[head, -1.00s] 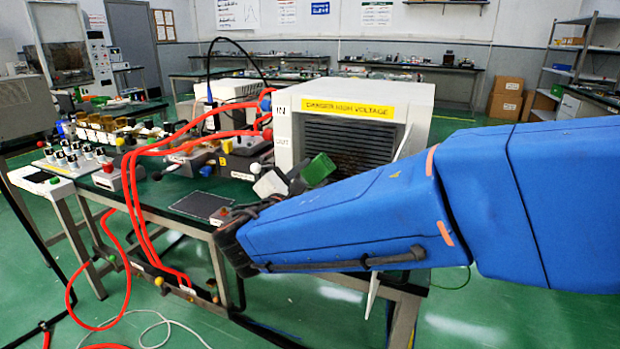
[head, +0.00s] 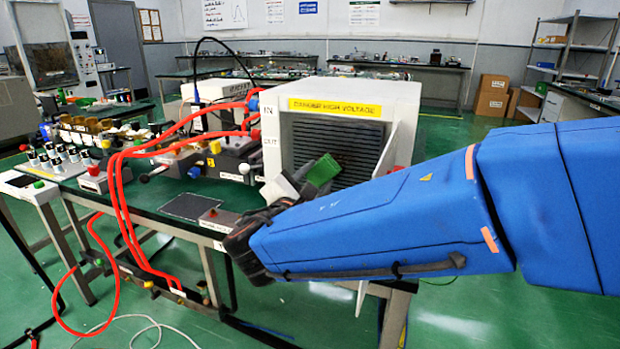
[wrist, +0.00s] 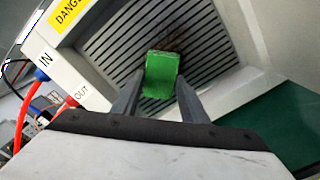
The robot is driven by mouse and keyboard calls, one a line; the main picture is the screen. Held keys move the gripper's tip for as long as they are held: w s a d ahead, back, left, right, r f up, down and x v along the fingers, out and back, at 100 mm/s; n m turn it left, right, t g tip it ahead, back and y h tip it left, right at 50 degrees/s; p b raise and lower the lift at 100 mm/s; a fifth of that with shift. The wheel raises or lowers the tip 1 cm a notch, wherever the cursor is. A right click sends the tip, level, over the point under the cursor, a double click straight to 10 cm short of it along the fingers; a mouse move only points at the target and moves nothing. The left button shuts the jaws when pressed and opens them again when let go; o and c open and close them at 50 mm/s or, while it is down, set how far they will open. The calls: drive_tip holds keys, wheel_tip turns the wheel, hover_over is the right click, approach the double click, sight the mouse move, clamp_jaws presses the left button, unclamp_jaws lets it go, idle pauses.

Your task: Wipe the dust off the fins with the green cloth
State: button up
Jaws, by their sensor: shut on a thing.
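The green cloth (wrist: 161,74) is a folded block between the fingers of my gripper (wrist: 160,88), which is shut on it. The cloth also shows in the head view (head: 323,170), in front of the open cabinet. The fins (wrist: 112,45) are dark parallel slats inside the white generator cabinet (head: 400,93). A dark brown dusty patch (wrist: 170,44) lies on the fins just beyond the cloth. I cannot tell whether the cloth touches the fins. The lower fins are partly hidden by my gripper and arm.
The cabinet's door (head: 398,150) stands open on the right. Red hoses (head: 125,190) run to the IN and OUT ports on the left. A bench (head: 100,185) with switches and bottles extends left. A black mat (head: 190,206) lies on the bench before the cabinet.

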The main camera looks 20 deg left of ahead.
sight(323, 161)
drive_tip(key=shift+s+d, duration=0.15)
drive_tip(key=shift+d, duration=1.85)
drive_tip(key=shift+s+d, duration=0.1)
drive_tip(key=shift+d, duration=1.9)
drive_tip(key=shift+w+r, duration=0.1)
drive_tip(key=shift+r, duration=0.75)
drive_tip(key=shift+w+a, duration=0.15)
drive_tip(key=shift+a, duration=3.9)
drive_tip(key=shift+w+a, duration=0.15)
drive_tip(key=shift+a, duration=0.75)
drive_tip(key=shift+w+a, duration=0.15)
drive_tip(key=shift+a, duration=0.75)
drive_tip(key=shift+a+r, duration=0.1)
drive_tip(key=shift+a, duration=0.05)
drive_tip(key=shift+s+r, duration=0.1)
drive_tip(key=shift+r, duration=0.75)
drive_tip(key=shift+d, duration=2.5)
drive_tip(key=shift+s+d, duration=0.25)
drive_tip(key=shift+d, duration=1.5)
drive_tip(key=shift+s+d, duration=0.2)
drive_tip(key=shift+d, duration=1.55)
drive_tip(key=s, duration=0.6)
drive_tip(key=shift+a, duration=0.2)
